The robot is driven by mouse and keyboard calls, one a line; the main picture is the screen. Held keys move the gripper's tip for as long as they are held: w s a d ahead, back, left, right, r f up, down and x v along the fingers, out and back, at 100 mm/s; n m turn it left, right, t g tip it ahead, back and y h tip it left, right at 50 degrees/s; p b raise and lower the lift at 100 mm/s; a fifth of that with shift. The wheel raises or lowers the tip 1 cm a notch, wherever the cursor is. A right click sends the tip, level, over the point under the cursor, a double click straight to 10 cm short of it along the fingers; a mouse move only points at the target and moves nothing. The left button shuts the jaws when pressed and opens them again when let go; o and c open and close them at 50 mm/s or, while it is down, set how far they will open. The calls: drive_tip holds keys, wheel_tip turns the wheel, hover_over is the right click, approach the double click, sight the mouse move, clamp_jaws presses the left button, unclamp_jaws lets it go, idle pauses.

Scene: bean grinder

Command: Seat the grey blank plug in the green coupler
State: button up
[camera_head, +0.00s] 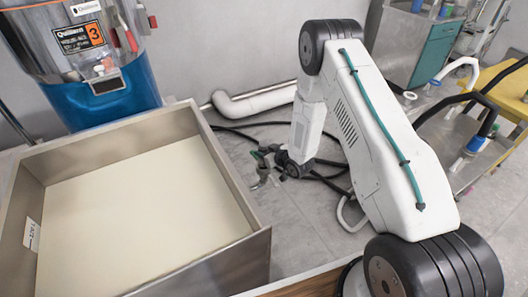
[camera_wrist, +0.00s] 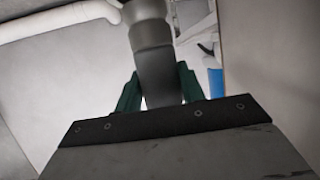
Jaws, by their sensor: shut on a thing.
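My gripper (camera_wrist: 157,92) shows its two dark green fingers in the wrist view, shut on a grey, stepped, round piece that looks like the grey blank plug (camera_wrist: 158,75). The piece runs up between the fingers to the top edge of that view, wider at its far part. In the head view my gripper (camera_head: 263,168) is small, low over the floor area right of the big tray, with a small grey piece at its tip. I cannot make out the green coupler for certain in either view.
A large metal tray with a pale bottom (camera_head: 240,175) fills the left. A blue and steel machine (camera_head: 100,100) stands behind it. A pale pipe (camera_head: 255,102) and black hoses (camera_head: 235,128) lie behind my gripper. A cart with bent hoses (camera_head: 470,160) stands at the right.

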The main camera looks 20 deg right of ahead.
drive_tip(key=shift+f, duration=2.2)
drive_tip(key=o, duration=1.4)
drive_tip(key=v, duration=0.7)
drive_tip(key=shift+s, duration=0.3)
drive_tip(key=shift+d+r, duration=0.15)
drive_tip(key=shift+r, duration=0.05)
